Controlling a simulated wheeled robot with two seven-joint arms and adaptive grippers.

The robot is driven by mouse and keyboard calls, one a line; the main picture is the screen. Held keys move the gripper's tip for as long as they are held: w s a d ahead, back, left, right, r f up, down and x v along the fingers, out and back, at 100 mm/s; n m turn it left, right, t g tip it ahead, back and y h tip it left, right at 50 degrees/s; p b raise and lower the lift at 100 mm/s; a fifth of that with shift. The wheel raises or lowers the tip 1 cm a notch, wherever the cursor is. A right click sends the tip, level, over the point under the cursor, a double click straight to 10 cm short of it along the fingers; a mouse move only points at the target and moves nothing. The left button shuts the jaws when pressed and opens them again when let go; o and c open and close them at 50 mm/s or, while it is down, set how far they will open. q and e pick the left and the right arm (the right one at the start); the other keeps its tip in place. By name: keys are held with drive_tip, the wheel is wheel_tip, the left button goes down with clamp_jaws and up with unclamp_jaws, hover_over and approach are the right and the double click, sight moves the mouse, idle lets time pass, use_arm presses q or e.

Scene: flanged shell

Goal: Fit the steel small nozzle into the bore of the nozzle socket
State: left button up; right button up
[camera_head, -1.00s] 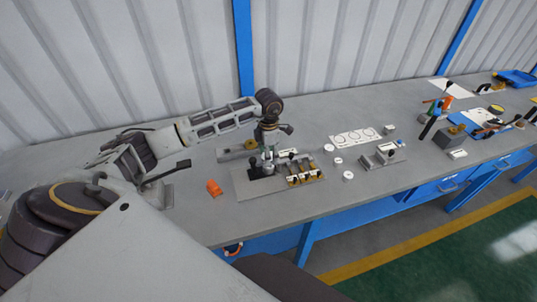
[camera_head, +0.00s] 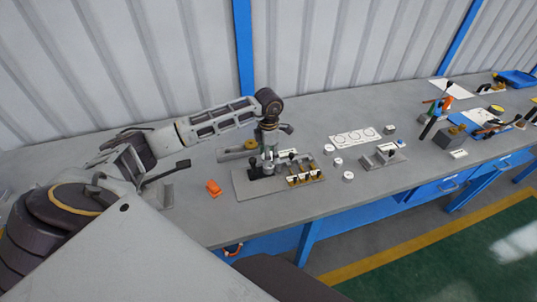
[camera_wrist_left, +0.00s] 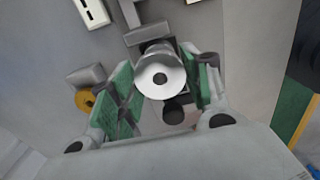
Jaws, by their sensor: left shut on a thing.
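My left gripper (camera_head: 268,155) points down over the left part of a grey fixture plate (camera_head: 243,187). In the left wrist view, its two green-padded fingers (camera_wrist_left: 162,92) stand on either side of a steel cylindrical piece, the small nozzle (camera_wrist_left: 160,78), and are shut on it. I cannot tell whether this is the socket's bore. The nozzle's far end is hidden, so I cannot tell whether it is in the socket. My right gripper is not in view.
Several brass-coloured pieces (camera_head: 301,179) stand in a row on the plate's right. An orange part (camera_head: 213,187) lies to its left. White round pieces (camera_head: 348,177), a marked white sheet (camera_head: 355,137) and a grey fixture (camera_head: 382,158) lie to the right. The bench behind is mostly clear.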

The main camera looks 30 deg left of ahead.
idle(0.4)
use_arm(q)
drive_tip(key=shift+f+b, duration=1.6)
drive_tip(key=shift+f, duration=0.3)
idle(1.0)
drive_tip(key=o, duration=1.3)
drive_tip(key=shift+r, duration=6)
drive_tip(key=shift+f, duration=0.1)
